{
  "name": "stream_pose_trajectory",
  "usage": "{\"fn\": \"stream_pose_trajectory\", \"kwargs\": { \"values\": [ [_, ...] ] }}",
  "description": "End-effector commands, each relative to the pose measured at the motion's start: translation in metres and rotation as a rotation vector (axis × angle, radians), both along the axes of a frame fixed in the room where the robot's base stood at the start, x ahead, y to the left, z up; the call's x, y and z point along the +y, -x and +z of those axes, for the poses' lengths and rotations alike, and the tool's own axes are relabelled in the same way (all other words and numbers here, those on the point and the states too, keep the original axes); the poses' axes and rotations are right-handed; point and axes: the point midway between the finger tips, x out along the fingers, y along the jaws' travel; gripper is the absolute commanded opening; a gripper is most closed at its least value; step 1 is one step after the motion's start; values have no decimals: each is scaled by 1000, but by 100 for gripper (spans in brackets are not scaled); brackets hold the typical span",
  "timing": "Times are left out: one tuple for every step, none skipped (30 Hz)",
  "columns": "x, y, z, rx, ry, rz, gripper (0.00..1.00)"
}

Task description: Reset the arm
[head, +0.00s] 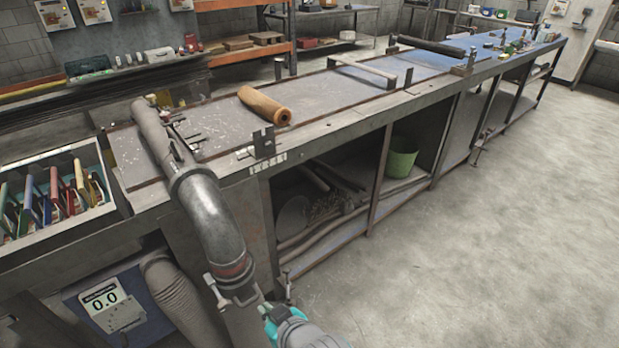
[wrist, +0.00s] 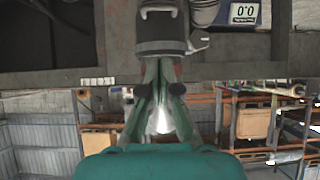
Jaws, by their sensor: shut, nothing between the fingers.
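My gripper (head: 268,309) is at the bottom middle of the head view, teal and grey, with its arm coming in from the lower edge. Its fingertips are close to the lower end of a grey metal pipe elbow (head: 213,215); I cannot tell whether they touch it. In the wrist view the two fingers of my gripper (wrist: 160,72) are together, with nothing seen between them. A dark round pipe end (wrist: 163,30) shows just beyond the fingertips there.
A long workbench (head: 330,100) runs to the back right, with a brown roll (head: 264,105) on it. A tray of coloured items (head: 110,206) is at left. A box with a display (head: 104,299) is below. A green bucket (head: 401,158) stands underneath. Open floor (head: 480,240) lies right.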

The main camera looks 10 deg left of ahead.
Motion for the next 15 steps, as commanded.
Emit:
{"fn": "stream_pose_trajectory", "kwargs": {
  "values": [
    [0, 0, 0, 0, 0, 0, 0],
    [-1, 0, -1, 0, 0, -3, 0],
    [-4, 1, -3, 0, -1, -8, 0],
    [-7, 1, -5, 0, -3, -15, 0],
    [-11, 2, -8, -1, -4, -23, 0],
    [-18, 3, -13, 0, -7, -39, 0],
    [-25, 5, -18, -2, -11, -53, 0],
    [-33, 7, -23, -4, -13, -69, 0],
    [-45, 10, -30, -6, -19, -96, 0],
    [-54, 12, -36, -8, -24, -117, 0],
    [-64, 15, -41, -13, -29, -138, 0],
    [-78, 20, -48, -18, -35, -168, 0],
    [-87, 23, -53, -22, -39, -188, 0],
    [-97, 27, -57, -27, -44, -209, 0],
    [-110, 33, -62, -33, -50, -236, 0]
  ]
}}
